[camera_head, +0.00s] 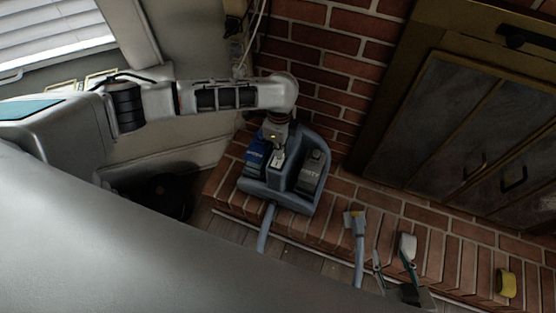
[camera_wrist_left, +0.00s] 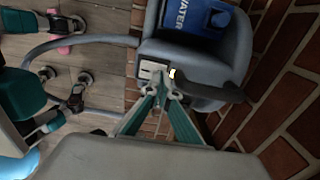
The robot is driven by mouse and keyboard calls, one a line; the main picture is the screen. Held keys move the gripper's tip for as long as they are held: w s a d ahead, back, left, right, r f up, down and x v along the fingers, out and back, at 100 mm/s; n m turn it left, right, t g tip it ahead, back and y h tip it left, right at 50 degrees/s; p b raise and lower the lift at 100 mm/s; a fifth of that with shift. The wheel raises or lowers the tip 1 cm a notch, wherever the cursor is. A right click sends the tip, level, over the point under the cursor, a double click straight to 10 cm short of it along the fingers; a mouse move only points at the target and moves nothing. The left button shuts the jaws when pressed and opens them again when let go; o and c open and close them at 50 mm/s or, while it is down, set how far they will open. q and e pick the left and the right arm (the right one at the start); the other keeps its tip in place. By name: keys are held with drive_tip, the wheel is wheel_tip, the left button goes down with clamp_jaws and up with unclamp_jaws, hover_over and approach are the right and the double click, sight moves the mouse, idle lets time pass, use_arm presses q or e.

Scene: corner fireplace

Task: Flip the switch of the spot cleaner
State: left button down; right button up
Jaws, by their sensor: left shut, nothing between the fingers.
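The spot cleaner (camera_head: 283,190) is a grey-blue machine on the brick hearth. It has a blue water tank (camera_head: 255,155) and a dark tank (camera_head: 311,174). Its body also shows in the left wrist view (camera_wrist_left: 217,66). My left gripper (camera_head: 278,157) is over the machine between the tanks. In the left wrist view its teal fingers (camera_wrist_left: 162,92) are shut and empty, tips close to a pale plate (camera_wrist_left: 151,69) on the body. This may be the switch; contact cannot be told. My right gripper (camera_head: 394,262) has its fingers spread, away from the machine.
A yellow object (camera_head: 506,283) sits at the far right of the hearth. A brick wall (camera_head: 318,60) and fireplace doors (camera_head: 450,120) stand behind. Wooden floor lies in front.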

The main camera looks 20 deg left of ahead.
use_arm(q)
drive_tip(key=shift+f, duration=0.15)
use_arm(e)
drive_tip(key=shift+s+f, duration=0.15)
drive_tip(key=shift+s, duration=0.05)
use_arm(q)
drive_tip(key=shift+f, duration=0.15)
use_arm(e)
drive_tip(key=shift+s+f, duration=0.2)
drive_tip(key=shift+s, duration=0.1)
use_arm(q)
drive_tip(key=shift+f, duration=0.3)
use_arm(e)
drive_tip(key=shift+a, duration=0.1)
drive_tip(key=shift+w, duration=0.15)
use_arm(q)
drive_tip(key=shift+f, duration=0.2)
use_arm(e)
drive_tip(key=shift+w, duration=0.2)
